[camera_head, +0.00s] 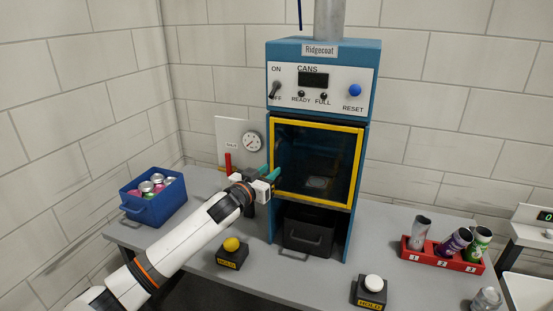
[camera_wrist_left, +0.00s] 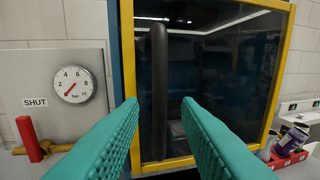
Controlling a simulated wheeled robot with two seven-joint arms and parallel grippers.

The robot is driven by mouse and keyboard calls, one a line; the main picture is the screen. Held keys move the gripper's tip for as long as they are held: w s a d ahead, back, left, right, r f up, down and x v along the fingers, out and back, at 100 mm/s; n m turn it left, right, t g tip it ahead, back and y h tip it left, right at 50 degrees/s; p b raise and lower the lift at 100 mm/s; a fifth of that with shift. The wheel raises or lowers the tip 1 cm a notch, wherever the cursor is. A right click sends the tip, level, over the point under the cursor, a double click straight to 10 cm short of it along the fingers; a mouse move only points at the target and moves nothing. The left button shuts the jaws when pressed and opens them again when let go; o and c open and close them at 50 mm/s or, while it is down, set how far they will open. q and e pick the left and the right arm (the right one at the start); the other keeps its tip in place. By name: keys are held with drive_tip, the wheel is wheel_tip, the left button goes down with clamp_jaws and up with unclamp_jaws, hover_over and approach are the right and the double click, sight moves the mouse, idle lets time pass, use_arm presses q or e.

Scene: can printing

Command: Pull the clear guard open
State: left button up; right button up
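The clear guard (camera_head: 318,150) is a dark see-through panel in a yellow frame on the front of the blue Ridgecoat machine (camera_head: 322,52). It looks closed. In the left wrist view the guard (camera_wrist_left: 235,75) fills the middle and right, with an upright black bar handle (camera_wrist_left: 158,85) near its left edge. My left gripper (camera_head: 268,174) is at the guard's left edge in the head view. In the left wrist view its teal fingers (camera_wrist_left: 160,108) are spread, one to each side of the handle's lower part. I cannot tell whether they touch it. My right gripper is not in view.
A pressure gauge (camera_head: 252,142) and red lever (camera_head: 228,163) are left of the machine. A blue crate of cans (camera_head: 150,209), two HOLD buttons (camera_head: 231,245) (camera_head: 373,284), a black drawer (camera_head: 308,234) and a red can rack (camera_head: 440,257) stand around. Grey table shows between them.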

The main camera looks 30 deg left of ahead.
sight(275, 167)
use_arm(q)
drive_tip(key=w+p, duration=0.1)
drive_tip(key=w, duration=0.3)
drive_tip(key=shift+a+r, duration=0.1)
drive_tip(key=shift+w, duration=0.2)
clamp_jaws()
